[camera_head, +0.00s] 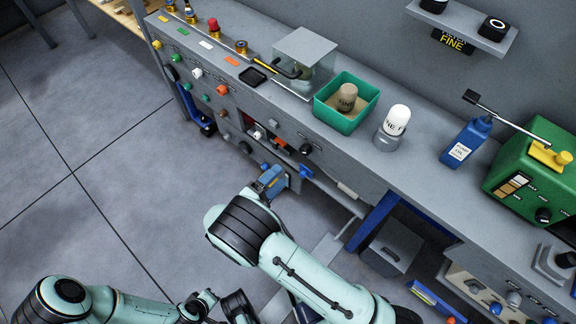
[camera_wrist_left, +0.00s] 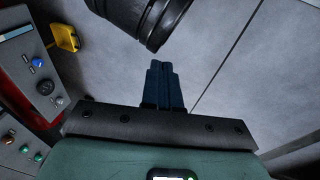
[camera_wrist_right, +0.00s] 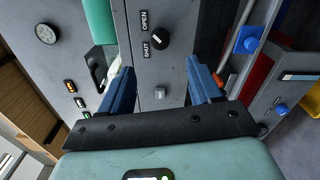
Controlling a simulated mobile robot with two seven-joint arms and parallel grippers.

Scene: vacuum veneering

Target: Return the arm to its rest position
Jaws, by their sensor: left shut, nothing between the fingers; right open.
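My right gripper (camera_head: 270,181) is in front of the bench's front panel, below a black knob (camera_head: 305,149). In the right wrist view my right gripper (camera_wrist_right: 161,88) has its blue fingers wide apart and holds nothing. Beyond the fingers is the grey panel with a black knob (camera_wrist_right: 160,38) marked OPEN and SHUT, and a small pale button (camera_wrist_right: 160,92). I cannot tell if the fingers touch the panel. My left gripper (camera_wrist_left: 163,84) is shut and empty in the left wrist view, over grey floor, with a dark arm part close beyond its tips.
The bench (camera_head: 424,176) carries a green box (camera_head: 327,113), a white-capped jar (camera_head: 396,121), a blue oil bottle (camera_head: 467,142) and a green machine (camera_head: 535,170). A grey bin (camera_head: 391,247) stands underneath. The floor (camera_head: 75,130) at left is clear.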

